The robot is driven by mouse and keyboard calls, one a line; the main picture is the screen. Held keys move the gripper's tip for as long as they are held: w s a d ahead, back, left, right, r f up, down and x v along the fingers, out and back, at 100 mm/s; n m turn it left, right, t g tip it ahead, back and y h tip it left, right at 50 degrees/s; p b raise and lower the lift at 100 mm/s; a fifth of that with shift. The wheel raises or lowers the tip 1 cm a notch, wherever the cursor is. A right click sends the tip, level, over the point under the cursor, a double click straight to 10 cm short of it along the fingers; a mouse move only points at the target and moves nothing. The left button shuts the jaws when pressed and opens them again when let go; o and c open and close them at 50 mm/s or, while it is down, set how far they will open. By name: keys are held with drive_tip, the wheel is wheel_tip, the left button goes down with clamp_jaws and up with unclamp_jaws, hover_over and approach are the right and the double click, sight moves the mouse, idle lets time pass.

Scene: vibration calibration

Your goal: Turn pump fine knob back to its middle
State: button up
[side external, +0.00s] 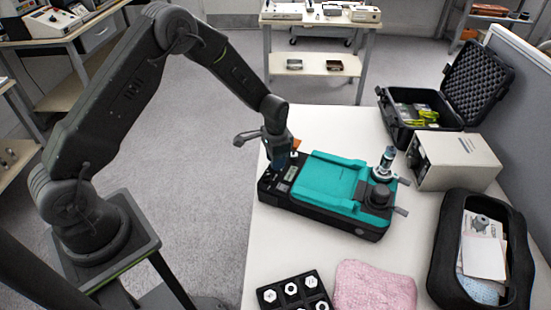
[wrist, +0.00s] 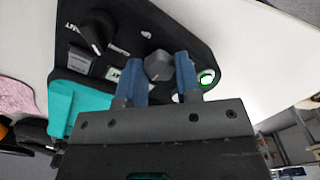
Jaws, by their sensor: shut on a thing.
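The pump (side external: 330,187) is a black and teal unit lying on the white table, with its control panel at the left end. In the wrist view the dark panel (wrist: 140,42) carries a small grey faceted knob (wrist: 157,68), which appears to be the fine knob. My gripper (wrist: 159,62) has its two blue fingers on either side of this knob, shut on it. A larger black knob (wrist: 97,31) sits left of it and a green-lit button (wrist: 207,77) to its right. In the side view my gripper (side external: 281,168) is down at the panel; the fine knob cannot be made out there.
A beige box (side external: 455,160), an open black case (side external: 425,135) and a black pouch (side external: 440,245) stand right of the pump. A pink cloth (side external: 375,288) and a black tray of nuts (side external: 273,297) lie at the front. Clear table lies between tray and pump.

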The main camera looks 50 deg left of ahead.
drive_tip(key=o, duration=0.6)
drive_tip(key=shift+r, duration=7)
